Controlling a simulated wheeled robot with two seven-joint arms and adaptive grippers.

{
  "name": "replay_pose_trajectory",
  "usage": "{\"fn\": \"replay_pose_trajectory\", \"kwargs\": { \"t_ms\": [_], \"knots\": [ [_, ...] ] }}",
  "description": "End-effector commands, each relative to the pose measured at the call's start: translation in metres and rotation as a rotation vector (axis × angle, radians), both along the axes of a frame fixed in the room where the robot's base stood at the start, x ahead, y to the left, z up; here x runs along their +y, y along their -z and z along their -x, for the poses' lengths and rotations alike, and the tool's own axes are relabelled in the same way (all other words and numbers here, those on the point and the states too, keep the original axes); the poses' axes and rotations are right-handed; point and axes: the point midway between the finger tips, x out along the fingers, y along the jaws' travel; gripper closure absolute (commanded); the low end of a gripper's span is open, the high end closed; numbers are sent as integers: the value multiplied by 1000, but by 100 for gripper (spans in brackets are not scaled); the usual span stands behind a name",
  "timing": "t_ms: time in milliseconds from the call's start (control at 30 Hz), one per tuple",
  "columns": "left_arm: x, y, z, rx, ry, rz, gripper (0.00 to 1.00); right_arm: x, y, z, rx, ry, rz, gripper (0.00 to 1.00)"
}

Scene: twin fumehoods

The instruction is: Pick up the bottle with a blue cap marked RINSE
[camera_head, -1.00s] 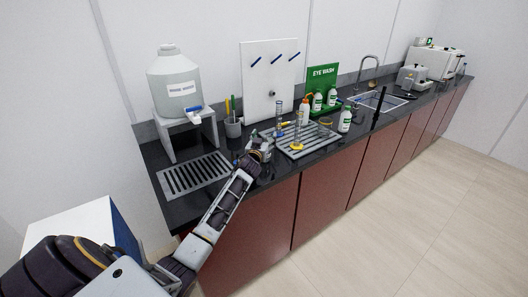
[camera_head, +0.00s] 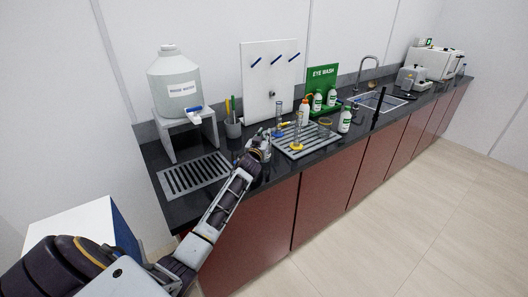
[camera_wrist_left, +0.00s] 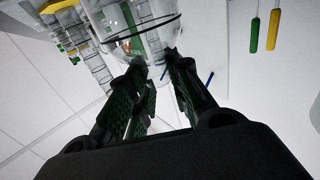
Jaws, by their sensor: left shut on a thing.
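My left gripper (camera_head: 262,143) is over the front of the black counter, to the left of the grey slatted rack. It also shows in the left wrist view (camera_wrist_left: 156,62), with its fingers shut on a clear, glass-like vessel (camera_wrist_left: 140,18) at the top of the picture. The gripper hides most of this vessel in the head view. I cannot make out a blue cap or the word RINSE on it. My right gripper is not in view.
The slatted rack (camera_head: 318,141) holds measuring cylinders (camera_head: 297,132) near an orange-topped bottle (camera_head: 304,114). Green-labelled bottles stand by the green eye wash sign (camera_head: 323,74). A large white jug (camera_head: 172,78) sits on a stand at left. A drain grate (camera_head: 193,176) lies left of the gripper.

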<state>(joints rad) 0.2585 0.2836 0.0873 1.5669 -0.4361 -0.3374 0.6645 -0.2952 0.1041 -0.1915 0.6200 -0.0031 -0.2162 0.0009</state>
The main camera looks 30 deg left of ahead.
Motion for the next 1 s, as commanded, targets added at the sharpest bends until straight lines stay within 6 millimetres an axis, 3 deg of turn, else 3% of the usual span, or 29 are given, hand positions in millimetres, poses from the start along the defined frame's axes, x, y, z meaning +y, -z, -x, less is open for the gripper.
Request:
{"fn": "replay_pose_trajectory", "kwargs": {
  "t_ms": [33,100,467,733,1000],
  "knots": [
    [-1,15,1,25,-2,8,100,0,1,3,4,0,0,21],
    [-1,17,1,27,-3,8,100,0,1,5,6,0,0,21],
    [-2,10,1,28,-2,10,100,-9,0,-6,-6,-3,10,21],
    [-1,-27,1,20,-2,6,100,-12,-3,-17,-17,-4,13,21],
    [-1,-70,1,15,-1,5,100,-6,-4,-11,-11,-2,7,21]
  ]
}}
